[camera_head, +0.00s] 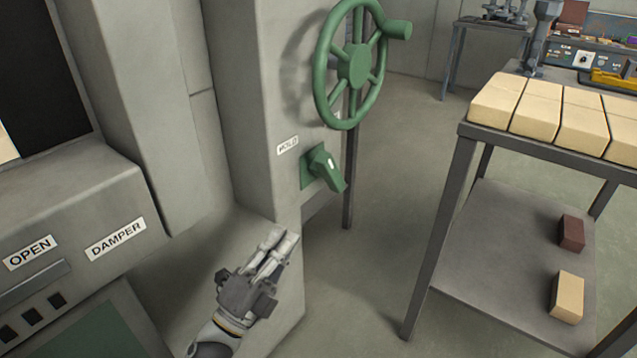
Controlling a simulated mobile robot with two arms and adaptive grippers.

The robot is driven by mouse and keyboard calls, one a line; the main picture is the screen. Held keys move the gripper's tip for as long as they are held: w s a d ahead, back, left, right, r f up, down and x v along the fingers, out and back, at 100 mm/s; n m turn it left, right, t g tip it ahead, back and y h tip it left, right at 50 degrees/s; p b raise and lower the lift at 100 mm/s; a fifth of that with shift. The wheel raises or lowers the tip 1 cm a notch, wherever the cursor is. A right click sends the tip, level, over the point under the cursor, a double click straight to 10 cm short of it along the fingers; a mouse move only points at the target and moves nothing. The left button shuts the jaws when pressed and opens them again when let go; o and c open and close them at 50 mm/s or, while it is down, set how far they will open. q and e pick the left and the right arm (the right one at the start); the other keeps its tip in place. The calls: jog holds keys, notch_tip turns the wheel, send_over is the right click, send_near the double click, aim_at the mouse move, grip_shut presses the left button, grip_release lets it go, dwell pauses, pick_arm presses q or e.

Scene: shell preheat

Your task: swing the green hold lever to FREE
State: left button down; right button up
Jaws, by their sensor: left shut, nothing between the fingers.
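The green hold lever (327,170) sits on a green plate on the right face of the grey housing, below the large green handwheel. Its handle points down and to the right. A white label (288,145) reading HOLD is at its upper left. I see no FREE marking that I can read. My left gripper (281,243) is below and to the left of the lever, in front of the housing's lower part. Its fingers are together, empty, pointing up and right, apart from the lever. My right gripper is not in view.
The green handwheel (356,65) with its side knob juts out above the lever. A metal table (463,131) with pale bricks on top stands at right, with two loose bricks on its lower shelf. Panels labelled OPEN and DAMPER (116,240) are at left. Floor between housing and table is clear.

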aim_at(326, 172)
pick_arm(q)
jog(key=x, duration=1.2)
jog(key=shift+w+d+r, duration=0.15)
jog(key=shift+w+d, duration=0.05)
jog(key=shift+w, duration=0.1)
